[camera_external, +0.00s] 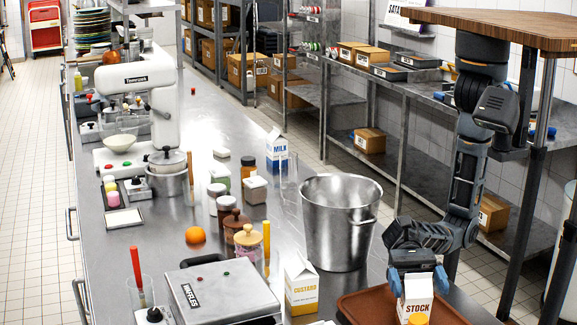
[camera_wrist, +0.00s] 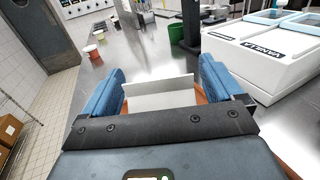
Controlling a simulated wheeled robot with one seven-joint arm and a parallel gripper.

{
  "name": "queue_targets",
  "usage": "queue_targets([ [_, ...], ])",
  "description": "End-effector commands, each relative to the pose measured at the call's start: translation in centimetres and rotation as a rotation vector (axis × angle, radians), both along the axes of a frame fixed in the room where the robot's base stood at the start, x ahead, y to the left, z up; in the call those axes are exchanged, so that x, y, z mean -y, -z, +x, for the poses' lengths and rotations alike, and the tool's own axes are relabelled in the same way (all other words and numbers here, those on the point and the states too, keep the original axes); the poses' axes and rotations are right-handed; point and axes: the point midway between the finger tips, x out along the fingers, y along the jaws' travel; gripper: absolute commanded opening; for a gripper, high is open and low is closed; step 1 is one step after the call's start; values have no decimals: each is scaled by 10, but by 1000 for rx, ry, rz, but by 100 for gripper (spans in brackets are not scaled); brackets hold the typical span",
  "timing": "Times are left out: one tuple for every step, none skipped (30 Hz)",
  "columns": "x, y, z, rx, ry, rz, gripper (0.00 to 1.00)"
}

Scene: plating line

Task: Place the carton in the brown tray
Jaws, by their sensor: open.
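A white carton marked STOCK (camera_external: 417,289) stands upright at the brown tray (camera_external: 362,307), at the lower right of the outside view. Its base is cut off by the frame edge and an orange-yellow thing in front, so its contact with the tray is hidden. My gripper (camera_external: 416,277) is open, with its blue fingers on either side of the carton's top. In the wrist view, the carton's pale top (camera_wrist: 160,96) lies between the spread fingers (camera_wrist: 162,88), and a bit of brown tray (camera_wrist: 203,99) shows below.
A carton marked CUSTARD (camera_external: 301,287) and a large steel pot (camera_external: 338,230) stand left of the tray. A carton marked MILK (camera_external: 277,150) stands farther back. A waffle iron (camera_external: 222,292), jars and an orange (camera_external: 195,235) occupy the steel counter.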

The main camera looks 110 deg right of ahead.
Motion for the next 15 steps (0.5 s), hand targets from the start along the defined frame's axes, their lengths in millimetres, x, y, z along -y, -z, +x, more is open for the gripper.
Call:
queue_targets([
  [0,-1,0,0,0,0,93],
  [0,-2,0,0,0,0,93],
  [0,-4,0,1,0,1,93],
  [2,-3,-1,0,1,0,93],
  [5,-2,-2,0,2,1,93],
  [10,-2,-3,-1,3,1,93],
  [14,-1,-5,-2,3,1,93],
  [19,-1,-7,-1,3,0,93],
  [25,-1,-10,0,4,0,93],
  [30,-1,-12,0,4,0,93],
  [35,-1,-14,0,3,0,93],
  [41,-1,-16,-1,3,0,93],
  [45,-1,-18,0,3,0,93],
  [49,-1,-20,1,3,0,93],
  [54,-1,-22,0,3,0,93],
])
